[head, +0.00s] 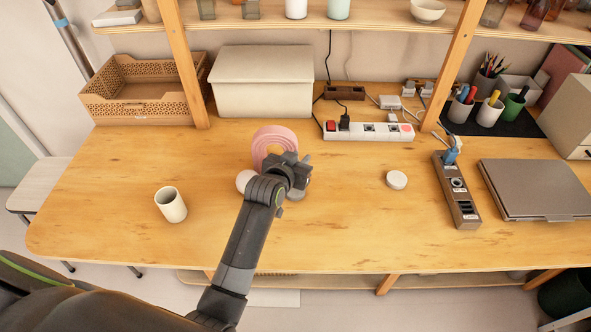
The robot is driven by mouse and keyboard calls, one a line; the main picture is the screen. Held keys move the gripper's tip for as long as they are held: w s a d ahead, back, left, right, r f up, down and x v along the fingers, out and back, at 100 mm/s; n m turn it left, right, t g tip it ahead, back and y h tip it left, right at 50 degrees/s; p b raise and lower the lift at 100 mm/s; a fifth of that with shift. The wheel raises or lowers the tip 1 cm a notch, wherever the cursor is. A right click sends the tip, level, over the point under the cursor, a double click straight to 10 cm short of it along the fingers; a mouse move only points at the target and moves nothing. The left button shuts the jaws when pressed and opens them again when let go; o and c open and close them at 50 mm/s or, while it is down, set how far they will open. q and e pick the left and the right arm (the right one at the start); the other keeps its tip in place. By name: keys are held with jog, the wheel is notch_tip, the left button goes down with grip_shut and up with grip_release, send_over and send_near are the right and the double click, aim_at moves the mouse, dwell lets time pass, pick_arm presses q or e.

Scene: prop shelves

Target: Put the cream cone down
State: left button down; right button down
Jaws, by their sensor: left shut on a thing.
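My left gripper (298,172) is over the middle of the wooden table, next to the pink ring-shaped prop. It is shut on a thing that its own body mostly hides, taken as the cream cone. A pale, greyish rounded edge (296,196) shows just below the gripper and may be part of the cone. I cannot tell whether it touches the table. A cream rounded thing (243,180) shows left of my wrist, partly covered by it. My right gripper is not in view.
The pink ring (268,138) stands close behind the gripper. A cream cup (171,205) is left, a white puck (396,180) right. A lidded box (262,80), power strip (368,131), socket bar (456,190) and laptop (535,188) line the back and right. The front middle table is clear.

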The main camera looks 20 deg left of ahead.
pick_arm(q)
jog(key=f, duration=0.3)
jog(key=shift+a+f, duration=0.3)
jog(key=shift+d+f, duration=0.1)
jog(key=shift+f, duration=0.15)
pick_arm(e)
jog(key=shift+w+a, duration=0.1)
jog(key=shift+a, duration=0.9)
pick_arm(q)
jog(key=shift+f, duration=0.15)
jog(key=c, duration=1.2)
grip_release()
jog(key=shift+c, duration=0.2)
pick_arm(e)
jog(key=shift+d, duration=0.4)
